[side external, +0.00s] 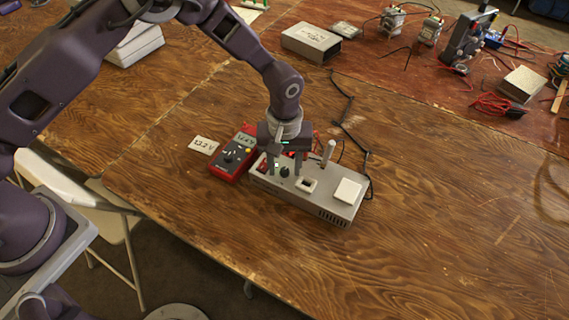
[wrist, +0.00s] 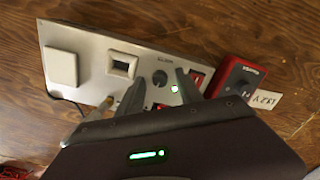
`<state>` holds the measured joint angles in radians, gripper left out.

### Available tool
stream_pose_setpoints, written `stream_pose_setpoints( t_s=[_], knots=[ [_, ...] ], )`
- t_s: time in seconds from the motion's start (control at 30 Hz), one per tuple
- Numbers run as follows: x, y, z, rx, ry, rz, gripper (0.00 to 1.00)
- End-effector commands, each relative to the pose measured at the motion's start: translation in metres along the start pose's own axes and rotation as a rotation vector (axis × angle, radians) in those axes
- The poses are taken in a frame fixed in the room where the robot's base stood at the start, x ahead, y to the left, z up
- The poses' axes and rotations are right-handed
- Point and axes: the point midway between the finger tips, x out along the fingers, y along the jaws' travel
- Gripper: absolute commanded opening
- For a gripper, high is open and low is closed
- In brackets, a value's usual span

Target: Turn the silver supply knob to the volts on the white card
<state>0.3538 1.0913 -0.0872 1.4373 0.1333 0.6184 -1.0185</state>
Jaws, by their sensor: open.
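The supply (side external: 310,190) is a long pale-grey box on the wooden table. My gripper (side external: 285,168) is open above the supply, pointing down. The white card (side external: 204,145) reads 13.2 V and also shows in the wrist view (wrist: 265,101). A red meter (side external: 226,162) lies beside the supply; its display (side external: 245,140) is not clearly legible.
A red rocker switch (wrist: 196,80) is close beside one finger. A black cable (side external: 348,125) runs behind.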

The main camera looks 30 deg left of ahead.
Motion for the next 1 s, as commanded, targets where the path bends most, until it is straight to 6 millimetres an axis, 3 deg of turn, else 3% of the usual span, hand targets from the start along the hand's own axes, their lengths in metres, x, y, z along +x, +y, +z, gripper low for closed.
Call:
stream_pose_setpoints(
  t_s=[0.1,0.3,0.33,0.67,1.0],
  knots=[
    [-0.0004,0.0000,-0.0001,0.000,0.000,0.000,0.41],
    [-0.0006,-0.0001,-0.0002,0.000,0.000,0.000,0.02],
    [-0.0007,-0.0001,-0.0002,0.000,0.000,0.000,0.00],
    [-0.0009,-0.0001,-0.0003,0.029,0.000,0.000,0.00],
    [-0.0010,-0.0002,-0.0004,0.248,0.000,0.000,0.00]
  ],
)
